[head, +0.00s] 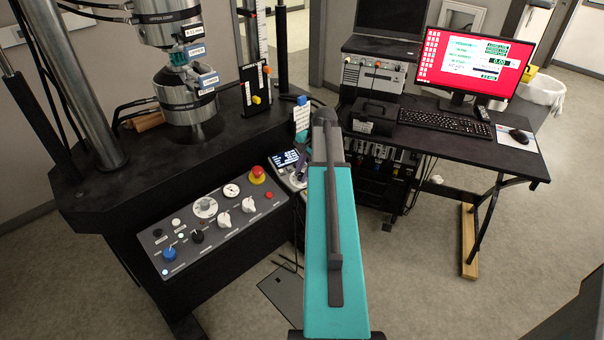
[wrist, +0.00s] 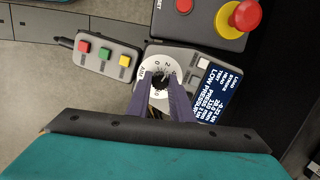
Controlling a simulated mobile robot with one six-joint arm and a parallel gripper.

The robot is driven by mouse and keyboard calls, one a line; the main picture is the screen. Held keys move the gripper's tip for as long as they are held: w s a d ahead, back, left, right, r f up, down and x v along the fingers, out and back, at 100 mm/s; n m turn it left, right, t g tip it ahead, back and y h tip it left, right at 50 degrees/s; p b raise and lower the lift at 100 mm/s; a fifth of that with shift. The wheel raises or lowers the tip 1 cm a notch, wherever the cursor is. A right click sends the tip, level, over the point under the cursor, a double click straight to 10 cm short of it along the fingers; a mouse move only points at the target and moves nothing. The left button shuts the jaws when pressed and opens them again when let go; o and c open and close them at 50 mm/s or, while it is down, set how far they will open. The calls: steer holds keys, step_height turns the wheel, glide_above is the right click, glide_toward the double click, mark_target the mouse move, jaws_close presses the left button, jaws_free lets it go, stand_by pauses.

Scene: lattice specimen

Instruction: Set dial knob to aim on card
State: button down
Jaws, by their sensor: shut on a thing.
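The dial knob (wrist: 160,80) is dark and sits at the centre of a round white dial with numerals, on a grey handset with a lit display. My gripper (wrist: 162,90) reaches it from below in the wrist view, its two dark purple fingers closed around the knob. The fingers hide part of the dial's lower side, and I cannot make out a pointer mark. In the head view, my gripper (head: 302,172) is at the handset, mostly behind my teal arm. A white card (head: 301,115) stands upright just behind it, its writing too small to read.
The handset's display (wrist: 222,93) is right of the dial. A small box with red, green and yellow buttons (wrist: 103,53) lies left. A red emergency button (wrist: 245,14) is close at upper right. The control panel (head: 212,225) with several knobs stands left in the head view.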

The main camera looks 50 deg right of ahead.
steer(key=shift+n, duration=0.4)
steer(key=c, duration=1.6)
jaws_free()
steer(key=shift+o, duration=0.2)
steer(key=shift+r, duration=0.1)
steer(key=b+v, duration=0.2)
steer(key=v, duration=1.1)
steer(key=shift+r, duration=0.35)
